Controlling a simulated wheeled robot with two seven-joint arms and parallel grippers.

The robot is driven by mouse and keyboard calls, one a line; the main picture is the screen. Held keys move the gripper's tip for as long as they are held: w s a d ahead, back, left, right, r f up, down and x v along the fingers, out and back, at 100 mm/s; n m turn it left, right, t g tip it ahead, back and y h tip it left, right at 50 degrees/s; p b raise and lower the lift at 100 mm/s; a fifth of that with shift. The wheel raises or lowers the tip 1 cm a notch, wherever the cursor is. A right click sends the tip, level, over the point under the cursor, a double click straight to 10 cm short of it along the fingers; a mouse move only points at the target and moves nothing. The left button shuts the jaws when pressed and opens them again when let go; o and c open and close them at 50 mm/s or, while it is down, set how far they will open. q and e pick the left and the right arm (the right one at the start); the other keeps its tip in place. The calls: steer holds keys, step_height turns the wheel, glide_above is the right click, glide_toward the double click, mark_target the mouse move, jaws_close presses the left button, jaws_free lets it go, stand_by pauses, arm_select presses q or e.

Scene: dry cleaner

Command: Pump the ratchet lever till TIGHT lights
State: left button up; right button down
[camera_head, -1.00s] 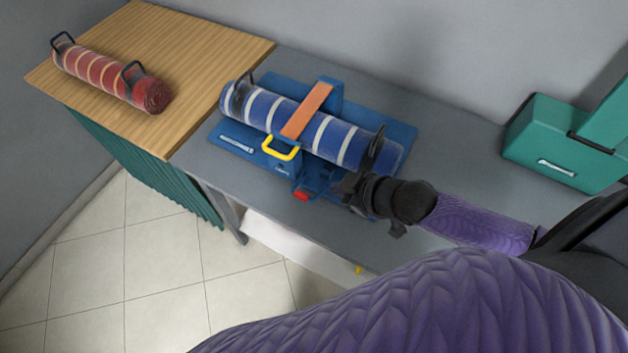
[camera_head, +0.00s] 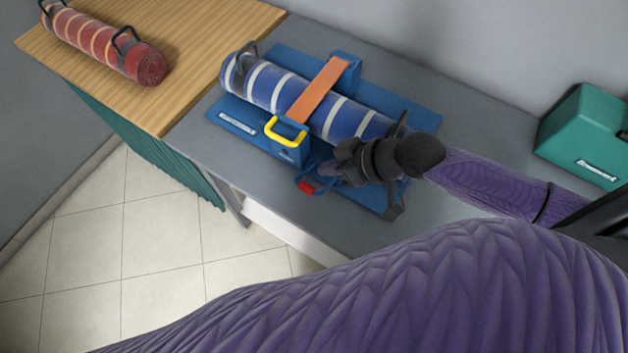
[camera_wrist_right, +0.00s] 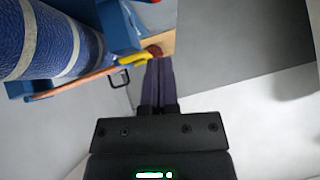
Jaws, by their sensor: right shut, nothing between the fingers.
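A blue striped roll (camera_head: 356,121) lies on a blue base (camera_head: 425,117) under an orange strap (camera_head: 318,91). A yellow handle (camera_head: 285,131) sits on the blue block at the strap's near end; it also shows in the right wrist view (camera_wrist_right: 134,60). I cannot tell which part is the ratchet lever. My right gripper (camera_head: 333,168) is shut and empty, just right of the block and over the base's near side. Its fingers (camera_wrist_right: 158,80) show together in the wrist view. No TIGHT light can be made out. My left gripper is out of view.
A red striped roll (camera_head: 103,48) with black handles lies on the wooden table (camera_head: 205,50) at left. A green case (camera_head: 585,140) stands at right on the grey bench (camera_head: 480,150). A grey wall rises behind. The bench between base and case is mostly clear.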

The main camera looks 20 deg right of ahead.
mark_target(302, 183)
steer(key=f, duration=0.2)
steer(key=w+a+f+b, duration=0.1)
steer(key=a+f+b, duration=0.1)
steer(key=f, duration=0.1)
steer(key=shift+w+a+f, duration=0.2)
steer(key=shift+a+f, duration=0.05)
steer(key=shift+f, duration=0.55)
